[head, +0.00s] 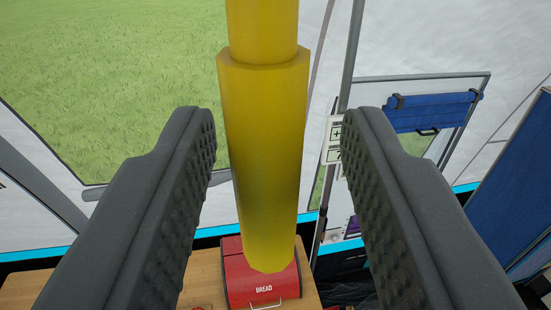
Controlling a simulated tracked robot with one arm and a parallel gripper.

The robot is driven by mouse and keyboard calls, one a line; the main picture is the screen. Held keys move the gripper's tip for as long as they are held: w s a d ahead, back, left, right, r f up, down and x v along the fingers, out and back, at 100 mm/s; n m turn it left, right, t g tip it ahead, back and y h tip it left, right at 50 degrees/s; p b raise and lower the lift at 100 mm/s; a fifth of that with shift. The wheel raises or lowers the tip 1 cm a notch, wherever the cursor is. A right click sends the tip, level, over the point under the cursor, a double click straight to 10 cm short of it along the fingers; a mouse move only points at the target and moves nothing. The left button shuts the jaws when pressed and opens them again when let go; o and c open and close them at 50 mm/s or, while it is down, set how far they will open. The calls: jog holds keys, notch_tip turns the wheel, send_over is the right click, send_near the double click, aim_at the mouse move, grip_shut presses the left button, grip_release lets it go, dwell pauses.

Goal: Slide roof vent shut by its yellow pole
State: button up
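The yellow pole (265,150) hangs down through the middle of the head view, with a thicker lower section and a free bottom end. My gripper (275,135) is open, with one dark ridged finger on each side of the pole. A gap shows between the pole and each finger, wider on the right, so neither finger seems to touch it. The roof vent is not in view, and the pole's upper end runs out of the top of the picture.
Below the pole, a red bread box (262,290) stands on a wooden table (205,290). White tent walls (415,40) with grey poles stand behind. A large opening (110,60) shows grass at left. A rolled blue blind (432,112) and a blue panel (515,190) are at right.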

jog(key=s+b, duration=0.5)
jog(key=s, duration=0.7)
jog(key=shift+s, duration=0.35)
jog(key=shift+a, duration=0.1)
jog(key=w+a+f+g+y+b, duration=0.1)
jog(key=a+f+b, duration=0.25)
jog(key=a, duration=0.55)
jog(key=w+a+f+y+b, duration=0.15)
jog(key=a+f, duration=0.35)
jog(key=a, duration=0.5)
jog(key=s+a+f+h+b, duration=0.1)
jog(key=s+a+f+b, duration=0.1)
jog(key=a+f, duration=0.3)
jog(key=s+a+f+g+h+b, duration=0.1)
jog(key=s+a+f+b, duration=0.2)
jog(key=f, duration=0.9)
jog(key=a+b, duration=0.1)
jog(key=a, duration=0.2)
jog(key=shift+s+g, duration=0.15)
jog(key=shift+g, duration=0.15)
jog(key=shift+h, duration=0.25)
